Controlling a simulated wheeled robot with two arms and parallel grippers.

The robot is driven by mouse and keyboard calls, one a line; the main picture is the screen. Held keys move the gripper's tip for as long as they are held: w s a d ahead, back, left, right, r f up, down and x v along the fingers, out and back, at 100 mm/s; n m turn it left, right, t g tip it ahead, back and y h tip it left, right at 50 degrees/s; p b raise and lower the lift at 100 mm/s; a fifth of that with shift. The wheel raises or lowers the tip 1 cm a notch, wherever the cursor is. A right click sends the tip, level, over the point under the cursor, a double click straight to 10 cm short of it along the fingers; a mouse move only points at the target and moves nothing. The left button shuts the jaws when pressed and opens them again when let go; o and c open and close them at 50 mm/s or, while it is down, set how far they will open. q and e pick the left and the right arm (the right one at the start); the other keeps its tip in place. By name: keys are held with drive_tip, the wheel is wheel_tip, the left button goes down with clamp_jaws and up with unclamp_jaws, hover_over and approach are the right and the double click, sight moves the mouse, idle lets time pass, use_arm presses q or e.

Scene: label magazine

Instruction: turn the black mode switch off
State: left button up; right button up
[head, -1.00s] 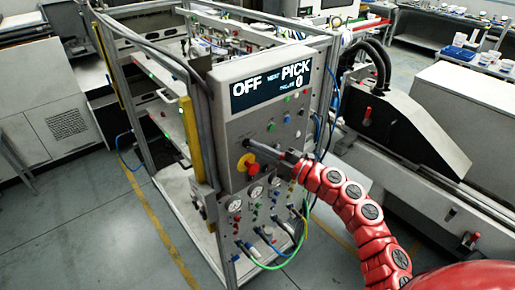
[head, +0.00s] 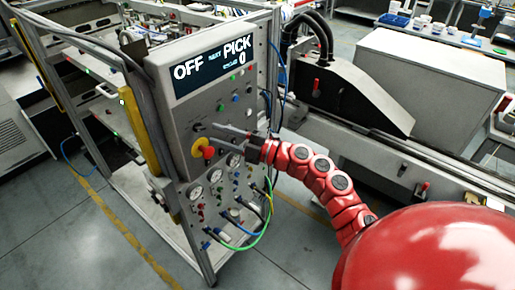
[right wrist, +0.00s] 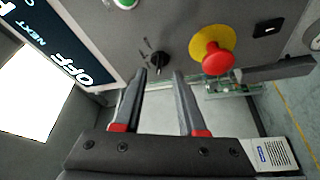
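The black mode switch (right wrist: 159,59) is a small knob on the grey panel, with marks beside it, in the right wrist view. It also shows small in the head view (head: 197,127), close to my fingertips. My right gripper (right wrist: 160,74) is open, its two fingers on either side of the line to the switch. The tips look close to the panel; I cannot tell whether they touch the switch. In the head view my right gripper (head: 217,131) reaches the panel from the right. The display (head: 209,67) reads OFF, NEXT, PICK. My left gripper is not in view.
A red emergency button on a yellow disc (right wrist: 214,57) sits beside the switch. A green button (right wrist: 125,3) is on the panel's other side. Gauges (head: 195,192) and cables (head: 240,243) are below. A metal frame (head: 138,130) stands left of the panel.

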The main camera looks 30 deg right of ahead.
drive_tip(key=b+v, duration=0.3)
drive_tip(key=v, duration=1.1)
drive_tip(key=shift+b, duration=0.35)
